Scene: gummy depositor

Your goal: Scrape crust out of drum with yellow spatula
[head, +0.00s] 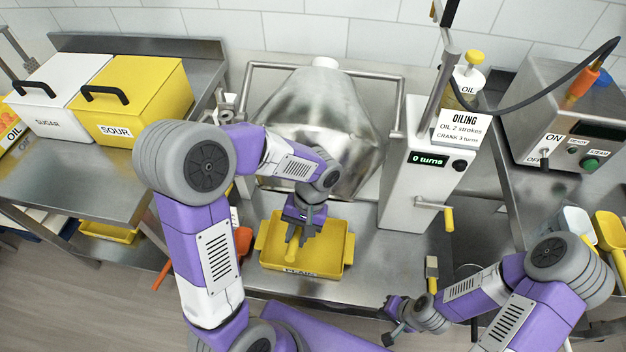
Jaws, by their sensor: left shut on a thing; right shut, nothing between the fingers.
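A steel drum (305,105) stands at the back middle in a tube frame. Its mouth and any crust inside are hidden from this view. My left gripper (300,232) is in front of the drum, over a yellow tray (346,250) labelled PLAIN. It is shut on a slim yellow thing (292,247), which looks like the yellow spatula. The thing points down into the tray; whether it touches the tray floor I cannot tell. My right gripper (390,322) is shut and empty, low at the counter's front edge.
A white crank post (405,190) reading "0 turns" stands right of the drum, its yellow-handled crank (449,219) sticking out. An oil bottle (467,82) is behind it. Yellow SOUR (135,95) and white SUGAR (55,95) bins stand left. A steam machine (560,110) stands right.

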